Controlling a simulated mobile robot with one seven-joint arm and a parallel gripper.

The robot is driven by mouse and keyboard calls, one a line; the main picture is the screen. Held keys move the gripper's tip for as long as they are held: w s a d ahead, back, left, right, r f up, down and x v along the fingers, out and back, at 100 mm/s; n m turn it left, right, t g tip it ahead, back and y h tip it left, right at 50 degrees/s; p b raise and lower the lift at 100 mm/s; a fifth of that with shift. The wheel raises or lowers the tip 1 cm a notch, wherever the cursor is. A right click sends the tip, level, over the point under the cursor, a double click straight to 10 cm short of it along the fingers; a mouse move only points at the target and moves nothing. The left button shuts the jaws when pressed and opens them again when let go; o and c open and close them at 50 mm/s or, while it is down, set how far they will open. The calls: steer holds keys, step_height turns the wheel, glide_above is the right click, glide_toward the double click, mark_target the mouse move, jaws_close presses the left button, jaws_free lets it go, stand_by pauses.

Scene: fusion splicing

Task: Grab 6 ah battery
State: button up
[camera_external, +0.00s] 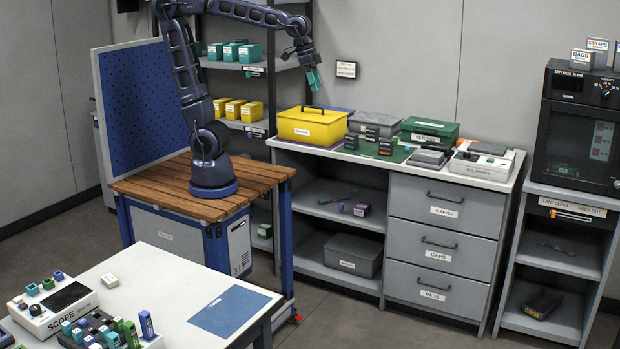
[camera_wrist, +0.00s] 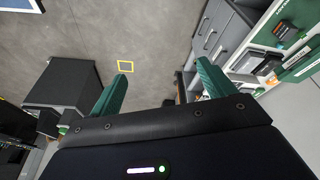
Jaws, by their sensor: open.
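My gripper (camera_external: 314,78) hangs at the end of my raised arm, above the left end of the grey counter. Its teal fingers are spread apart and empty in the wrist view (camera_wrist: 162,82). No label reading 6 Ah is legible, so I cannot tell which thing is the battery. Small dark blocks (camera_external: 386,147) stand on a green mat on the counter, well to the right of and below my gripper. In the wrist view a dark block with an orange mark (camera_wrist: 284,31) lies at upper right, apart from my fingers.
A yellow case (camera_external: 312,127), a grey box (camera_external: 375,123) and a green box (camera_external: 429,130) line the counter. Shelving with teal boxes stands behind my arm. A white table (camera_external: 165,284) with a scope (camera_external: 50,308) is in front. Floor (camera_wrist: 155,30) shows between my fingers.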

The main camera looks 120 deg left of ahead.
steer(key=w+a+f+n+g, duration=0.1)
steer(key=w+a+n, duration=0.15)
steer(key=a, duration=0.75)
steer(key=w+a+f+n, duration=0.1)
steer(key=w+a, duration=0.3)
steer(key=a, duration=0.5)
steer(key=w+a+f+n+g, duration=0.15)
steer(key=w+a, duration=0.25)
steer(key=a, duration=0.6)
steer(key=n, duration=0.7)
glide_above(372, 134)
steer(key=s+a, duration=0.1)
steer(key=a, duration=0.1)
steer(key=shift+g+h, duration=0.4)
steer(key=shift+g, duration=0.05)
step_height(372, 134, down, 26)
steer(key=shift+s+r, duration=0.1)
steer(key=shift+s+f, duration=0.1)
steer(key=shift+f, duration=0.15)
step_height(372, 134, down, 5)
steer(key=shift+w+f, duration=0.2)
steer(key=shift+f, duration=1.2)
steer(key=shift+w+f, duration=0.15)
steer(key=shift+f, duration=1.2)
steer(key=shift+r, duration=0.1)
steer(key=c, duration=1.3)
